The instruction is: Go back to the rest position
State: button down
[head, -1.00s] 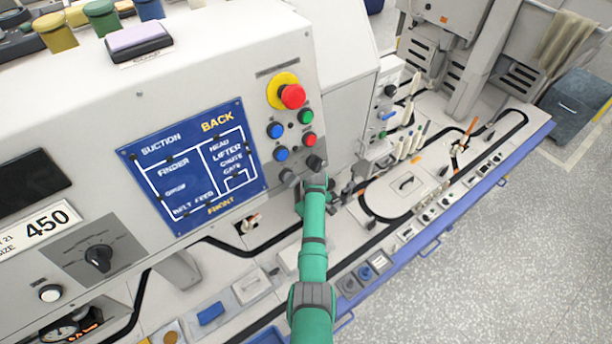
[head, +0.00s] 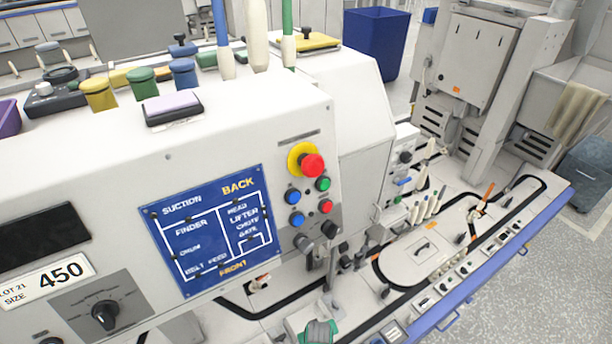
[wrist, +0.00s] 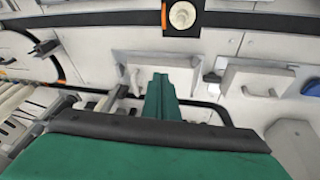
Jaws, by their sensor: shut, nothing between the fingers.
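My gripper (wrist: 159,92) shows in the wrist view as narrow green fingers closed together, with nothing between them. It hangs above the pale work surface, between two light grey blocks with handles. In the head view only a bit of my green arm shows at the bottom edge, below the machine's control panel. The fingertips cannot be made out there.
The white machine carries a blue diagram panel (head: 208,228), a red stop button (head: 312,165) and small knobs. A blue-edged bench (head: 455,311) with black track runs along the right. Open floor (head: 540,275) lies beyond it.

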jog(key=s+a+r+m+t, duration=0.1)
jog(key=s+r+t, duration=0.3)
jog(key=s, duration=0.6)
jog(key=s+a+r+m+t, duration=0.1)
jog(key=s+a+r+t, duration=0.1)
jog(key=s+r, duration=0.6)
jog(key=s+r+t, duration=0.1)
jog(key=s+r, duration=0.4)
jog(key=r, duration=0.4)
jog(key=s+r+m+t, duration=0.1)
jog(key=s+r+t, duration=0.1)
jog(key=s+r, duration=0.3)
jog(key=s+a+r+m+t, duration=0.1)
jog(key=s+r, duration=0.4)
jog(key=r, duration=0.8)
jog(key=shift+t, duration=0.6)
jog(key=shift+a, duration=0.1)
